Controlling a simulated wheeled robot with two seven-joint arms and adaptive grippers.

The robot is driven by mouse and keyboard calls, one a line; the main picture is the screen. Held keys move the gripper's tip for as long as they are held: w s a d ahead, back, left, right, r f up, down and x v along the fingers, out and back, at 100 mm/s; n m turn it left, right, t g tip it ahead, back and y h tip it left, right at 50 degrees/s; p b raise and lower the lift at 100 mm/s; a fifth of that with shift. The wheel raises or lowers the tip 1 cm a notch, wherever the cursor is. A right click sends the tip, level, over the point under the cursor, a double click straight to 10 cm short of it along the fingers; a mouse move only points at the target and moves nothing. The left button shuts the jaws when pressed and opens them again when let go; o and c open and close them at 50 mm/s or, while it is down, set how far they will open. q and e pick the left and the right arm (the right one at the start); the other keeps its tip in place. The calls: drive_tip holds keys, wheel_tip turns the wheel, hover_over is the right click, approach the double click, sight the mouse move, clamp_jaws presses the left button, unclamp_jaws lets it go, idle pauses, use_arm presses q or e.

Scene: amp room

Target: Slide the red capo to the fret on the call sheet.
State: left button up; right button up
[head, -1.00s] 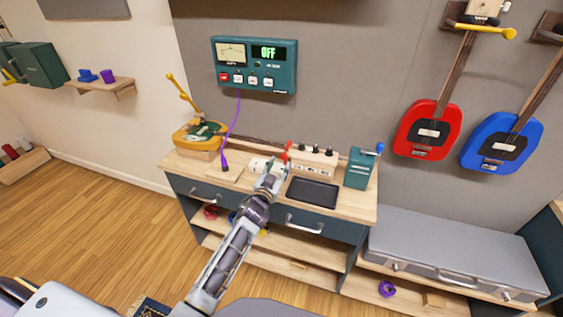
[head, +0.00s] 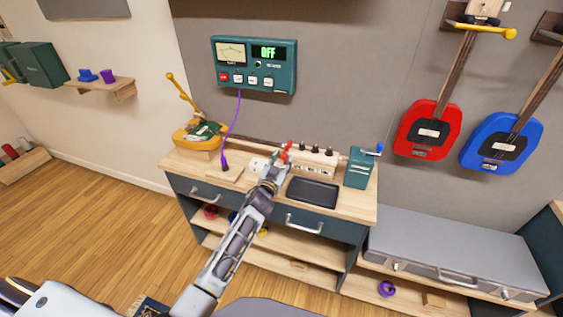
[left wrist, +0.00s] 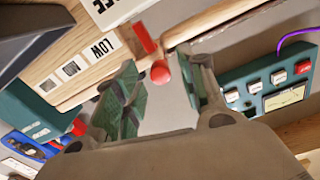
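A red lever-like part with a round red ball end (left wrist: 160,72) shows in the left wrist view; it also shows as a small red piece (head: 287,147) in the head view. It is at the left end of a wooden box with dark knobs (head: 318,163). I cannot tell whether it is the capo. My left gripper (left wrist: 163,82) is open, its green-padded fingers on either side of the ball, with gaps on both sides. In the head view my left gripper (head: 277,168) is over the bench. I cannot make out a call sheet. My right gripper is not in view.
The bench (head: 220,183) holds a yellow-and-green guitar-like item (head: 200,132), a dark tray (head: 313,191) and a teal box with a blue crank (head: 359,168). A teal meter panel reading OFF (head: 254,65) hangs above. Red (head: 430,130) and blue (head: 500,142) guitars hang at right.

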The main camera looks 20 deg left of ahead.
use_arm(q)
drive_tip(key=c, duration=0.7)
clamp_jaws()
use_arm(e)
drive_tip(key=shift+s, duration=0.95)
